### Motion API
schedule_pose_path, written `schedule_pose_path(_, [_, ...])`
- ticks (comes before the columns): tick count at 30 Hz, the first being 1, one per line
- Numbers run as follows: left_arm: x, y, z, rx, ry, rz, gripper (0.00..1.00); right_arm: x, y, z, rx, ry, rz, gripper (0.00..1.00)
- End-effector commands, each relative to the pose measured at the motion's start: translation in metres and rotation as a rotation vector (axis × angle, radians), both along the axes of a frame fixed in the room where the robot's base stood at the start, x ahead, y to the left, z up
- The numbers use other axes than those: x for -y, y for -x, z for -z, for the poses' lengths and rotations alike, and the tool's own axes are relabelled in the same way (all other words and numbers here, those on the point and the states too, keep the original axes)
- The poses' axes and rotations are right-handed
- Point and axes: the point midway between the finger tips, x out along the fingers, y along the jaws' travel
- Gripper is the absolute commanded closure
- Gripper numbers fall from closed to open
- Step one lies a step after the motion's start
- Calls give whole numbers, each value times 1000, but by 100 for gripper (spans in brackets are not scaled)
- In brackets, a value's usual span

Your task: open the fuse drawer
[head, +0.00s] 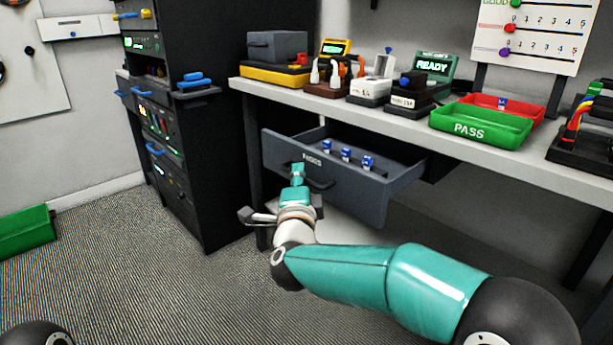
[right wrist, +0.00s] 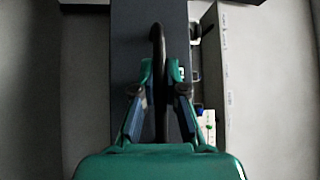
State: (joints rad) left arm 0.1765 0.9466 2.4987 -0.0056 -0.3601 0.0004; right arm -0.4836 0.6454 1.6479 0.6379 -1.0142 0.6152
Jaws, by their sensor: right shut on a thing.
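The grey fuse drawer (head: 345,195), with a white label on its front, stands pulled out under the workbench. Its inside shows from above, with three blue fuses (head: 346,154) standing in a row. My right gripper (head: 298,172) is at the drawer front, shut on the dark handle (head: 322,184). In the right wrist view the black handle (right wrist: 158,50) runs between the two fingers of the gripper (right wrist: 160,88), against the dark drawer front (right wrist: 128,40). My left gripper is not in view.
The workbench (head: 390,124) above carries several devices, a green PASS tray (head: 480,126) and a red tray (head: 535,110). A black rack (head: 205,150) with blue handles stands left of the drawer. A green bin (head: 25,232) is on the carpet at far left. The floor before the rack is clear.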

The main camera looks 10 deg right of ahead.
Motion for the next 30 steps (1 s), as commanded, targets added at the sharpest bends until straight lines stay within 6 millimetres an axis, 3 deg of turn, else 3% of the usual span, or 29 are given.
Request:
schedule_pose_path(2, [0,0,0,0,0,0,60,0,0,4,-10,1,-1,100])
schedule_pose_path(3, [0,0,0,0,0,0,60,0,0,4,-9,1,-1,86])
schedule_pose_path(7, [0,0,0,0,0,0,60,2,0,4,-8,0,2,64])
schedule_pose_path(8, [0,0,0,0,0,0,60,2,-1,4,-8,0,2,63])
schedule_pose_path(20, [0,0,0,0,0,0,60,3,4,2,-3,-2,5,63])
schedule_pose_path(26, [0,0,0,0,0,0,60,-1,29,5,-3,-1,3,63])
schedule_pose_path(30, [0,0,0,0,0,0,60,-4,58,9,-5,-1,3,63])
